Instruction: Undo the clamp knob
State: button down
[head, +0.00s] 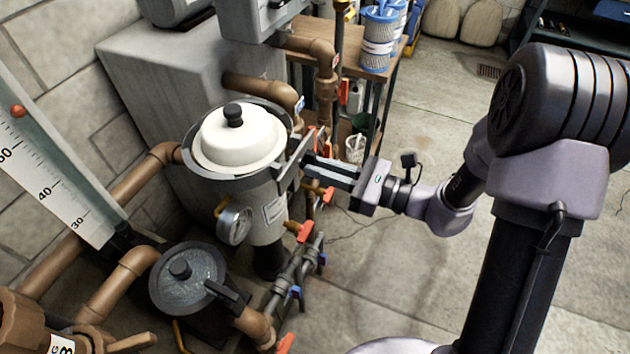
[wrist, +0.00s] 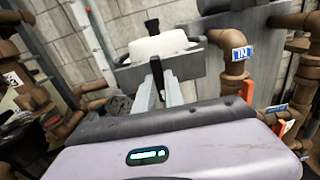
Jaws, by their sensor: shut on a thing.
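The filter housing (head: 268,222) has a white domed lid (head: 222,143) with a black knob on top, inside a grey clamp ring (head: 212,172). The lid also shows in the wrist view (wrist: 160,46). My gripper (head: 309,160) reaches in from the right to the ring's right side. In the wrist view my gripper (wrist: 158,92) is shut on a dark upright piece, the clamp knob (wrist: 157,70), in front of the lid. In the head view the fingers and the ring's bracket hide the knob. I cannot tell how far it is unscrewed.
A pressure gauge (head: 235,223) sits on the housing's front. A dark-lidded pump pot (head: 185,275) stands below left. Copper pipes (head: 125,280) and valves with red handles (head: 305,232) crowd the housing. A bench with blue-white cartridges (head: 378,40) is behind. The floor at right is clear.

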jog(key=n+b, duration=0.3)
jog(key=n, duration=1.6)
jog(key=c, duration=1.3)
grip_release()
jog(key=shift+d, duration=0.1)
jog(key=v, duration=0.6)
jog(key=shift+s+d, duration=0.15)
jog(key=shift+d, duration=0.25)
